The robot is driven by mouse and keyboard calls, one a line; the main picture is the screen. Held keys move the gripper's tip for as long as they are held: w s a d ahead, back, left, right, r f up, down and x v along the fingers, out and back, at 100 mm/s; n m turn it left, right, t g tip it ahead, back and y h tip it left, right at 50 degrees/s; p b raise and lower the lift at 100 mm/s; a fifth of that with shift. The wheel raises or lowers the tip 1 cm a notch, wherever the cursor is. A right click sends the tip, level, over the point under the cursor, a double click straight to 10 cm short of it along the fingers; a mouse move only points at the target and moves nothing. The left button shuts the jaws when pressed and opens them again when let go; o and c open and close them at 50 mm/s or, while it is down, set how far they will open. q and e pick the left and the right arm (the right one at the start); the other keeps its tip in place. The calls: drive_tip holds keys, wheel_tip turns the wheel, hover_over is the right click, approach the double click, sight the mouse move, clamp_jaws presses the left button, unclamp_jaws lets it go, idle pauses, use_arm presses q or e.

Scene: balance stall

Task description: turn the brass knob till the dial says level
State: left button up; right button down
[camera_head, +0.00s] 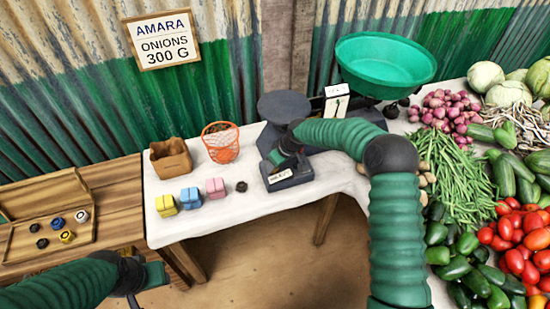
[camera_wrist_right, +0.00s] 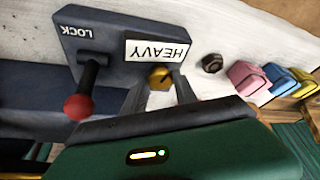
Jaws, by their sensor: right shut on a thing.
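The brass knob (camera_wrist_right: 160,77) shows in the right wrist view on the dark control block (camera_wrist_right: 82,32), beside a white HEAVY label (camera_wrist_right: 157,52). My right gripper (camera_wrist_right: 159,84) is shut on the knob, one finger on each side. In the head view the right gripper (camera_head: 277,157) comes down at the block (camera_head: 300,176) and hides the knob. The scale's white dial (camera_head: 337,103) stands behind, with a dark pointer near upright; its exact reading is too small to tell. My left gripper (camera_head: 140,278) hangs at the lower left, away from the table; its fingers are unclear.
A red-tipped lever (camera_wrist_right: 79,105) by the word LOCK is beside the knob. A dark nut (camera_head: 241,186) and pink (camera_head: 215,187), blue (camera_head: 191,197) and yellow (camera_head: 166,205) blocks lie left of the control block. The scale's green pan (camera_head: 385,62) is empty. Vegetables crowd the right.

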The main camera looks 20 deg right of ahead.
drive_tip(key=shift+w+d+r+n+y+p, duration=0.15)
drive_tip(key=shift+n+p, duration=0.15)
drive_tip(key=shift+n, duration=0.3)
drive_tip(key=shift+s+f+n+y+p, duration=0.15)
drive_tip(key=shift+n+p, duration=0.1)
drive_tip(key=shift+n, duration=0.35)
drive_tip(key=shift+w, duration=0.1)
drive_tip(key=c, duration=1)
unclamp_jaws()
drive_tip(key=shift+r, duration=0.15)
drive_tip(key=v, duration=1.6)
drive_tip(key=shift+w+d+r, duration=0.2)
drive_tip(key=shift+d+r, duration=0.05)
